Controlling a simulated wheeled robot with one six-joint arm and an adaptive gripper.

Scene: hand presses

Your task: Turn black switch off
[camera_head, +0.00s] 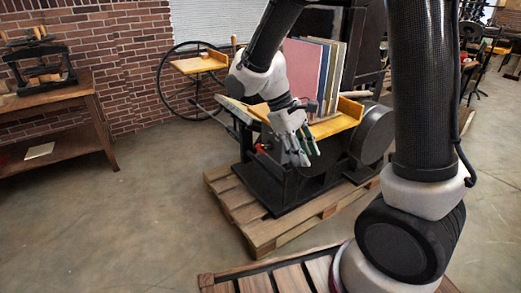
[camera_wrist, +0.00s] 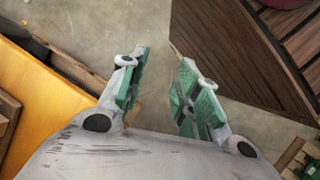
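The black hand press (camera_head: 285,188) stands on a wooden pallet in the middle of the head view. I cannot make out the black switch in either view; my gripper and arm cover part of the press's near side. A small red part (camera_head: 260,147) shows on that side, left of my gripper. My gripper (camera_head: 303,152) points down in front of the press, beside its yellow wooden board. In the wrist view, my gripper (camera_wrist: 161,62) has its two green-padded fingers apart, with only bare floor visible between them.
The pallet (camera_head: 262,232) sticks out around the press. Upright coloured boards (camera_head: 312,70) stand on the press bed. A yellow board (camera_wrist: 50,85) lies close on the left in the wrist view, and a slatted wooden surface (camera_wrist: 240,50) is at right. A wooden table (camera_head: 60,125) stands far left. Floor between is clear.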

